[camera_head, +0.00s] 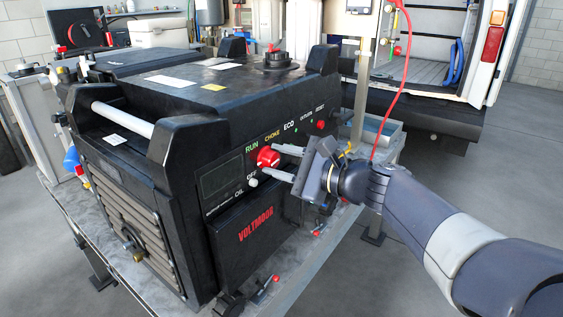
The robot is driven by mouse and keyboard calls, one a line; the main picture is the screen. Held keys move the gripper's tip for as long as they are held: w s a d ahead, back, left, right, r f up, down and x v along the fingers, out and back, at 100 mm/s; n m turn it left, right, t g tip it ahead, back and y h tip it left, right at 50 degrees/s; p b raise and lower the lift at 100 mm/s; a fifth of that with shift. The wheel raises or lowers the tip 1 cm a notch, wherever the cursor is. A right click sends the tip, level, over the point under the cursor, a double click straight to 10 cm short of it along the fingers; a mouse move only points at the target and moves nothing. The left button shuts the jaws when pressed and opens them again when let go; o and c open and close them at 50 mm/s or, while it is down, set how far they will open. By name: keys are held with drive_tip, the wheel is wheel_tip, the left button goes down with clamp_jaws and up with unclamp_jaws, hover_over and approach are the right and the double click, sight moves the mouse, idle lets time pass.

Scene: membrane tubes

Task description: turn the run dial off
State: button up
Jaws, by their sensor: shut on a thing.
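The red run dial (267,157) sits on the front control panel of the black generator (180,175), between the RUN and OFF labels, with a CHOKE label above it. A small light mark shows on its face; its exact pointing is too small to tell. My gripper (274,163) reaches in from the right, with one finger above and one below at the dial's right side. It is shut on the red dial. The fingers partly cover the dial's right edge and the panel beside it.
The generator stands on a grey metal bench (300,270) with small red-handled parts near its front edge. A red cable (391,90) hangs behind my gripper. An open van (430,70) is behind at right. The floor at right is clear.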

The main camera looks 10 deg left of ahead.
drive_tip(key=shift+a, duration=0.1)
drive_tip(key=o, duration=1)
drive_tip(key=shift+a, duration=0.1)
drive_tip(key=shift+c, duration=0.2)
drive_tip(key=f+v, duration=0.1)
drive_tip(key=v, duration=0.9)
drive_tip(key=shift+s+d+r+b, duration=0.15)
drive_tip(key=shift+d+r+b, duration=0.15)
drive_tip(key=shift+d+r, duration=0.15)
drive_tip(key=shift+a, duration=0.1)
drive_tip(key=x, duration=1)
drive_tip(key=shift+a+p, duration=0.3)
drive_tip(key=shift+a, duration=0.05)
drive_tip(key=shift+w+d, duration=0.1)
drive_tip(key=shift+w, duration=0.1)
